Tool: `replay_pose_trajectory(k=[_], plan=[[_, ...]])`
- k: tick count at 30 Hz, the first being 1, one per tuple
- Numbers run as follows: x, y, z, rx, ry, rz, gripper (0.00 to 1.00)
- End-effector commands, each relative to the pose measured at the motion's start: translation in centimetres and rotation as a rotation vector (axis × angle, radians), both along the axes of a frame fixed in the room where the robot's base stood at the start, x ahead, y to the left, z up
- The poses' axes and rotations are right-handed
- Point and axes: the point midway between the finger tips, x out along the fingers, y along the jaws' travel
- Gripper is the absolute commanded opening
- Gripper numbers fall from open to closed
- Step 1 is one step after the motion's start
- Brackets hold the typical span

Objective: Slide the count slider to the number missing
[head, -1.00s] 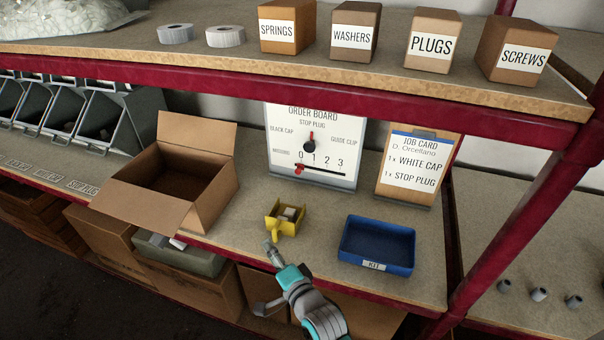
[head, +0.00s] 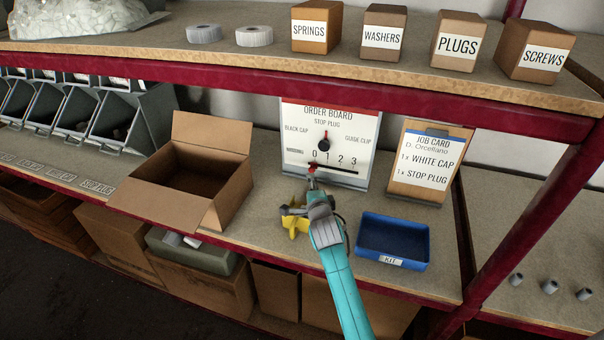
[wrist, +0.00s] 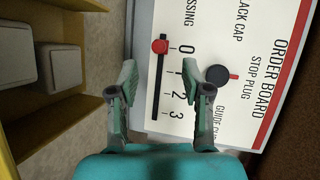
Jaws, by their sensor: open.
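The order board (head: 345,155) stands upright at the back of the bench. Its count slider has a red knob (wrist: 159,46) at the 0 end of a black slot (wrist: 157,95) marked 0 to 3. The dial (wrist: 218,74) has its red tip toward STOP PLUG. My gripper (wrist: 165,75) is open in front of the board, its fingers either side of the slot near 1, with the knob between and slightly beyond them in the picture. In the head view my gripper (head: 312,182) is just below the knob and partly covers the yellow bin (head: 294,228).
The job card (head: 430,165) reads 1x white cap, 1x stop plug. The blue kit tray (head: 395,262) looks empty and stands right of my arm. An open cardboard box (head: 235,205) stands to the left. A shelf (head: 270,75) with labelled boxes hangs above.

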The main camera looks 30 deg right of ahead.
Motion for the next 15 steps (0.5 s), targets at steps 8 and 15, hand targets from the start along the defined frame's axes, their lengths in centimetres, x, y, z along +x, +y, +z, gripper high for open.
replay_pose_trajectory(k=[8, 15], plan=[[0.9, -2.8, -0.5, -0.009, 0.018, -0.047, 0.49], [4.5, -4.7, -1.3, -0.009, 0.017, -0.045, 0.49]])
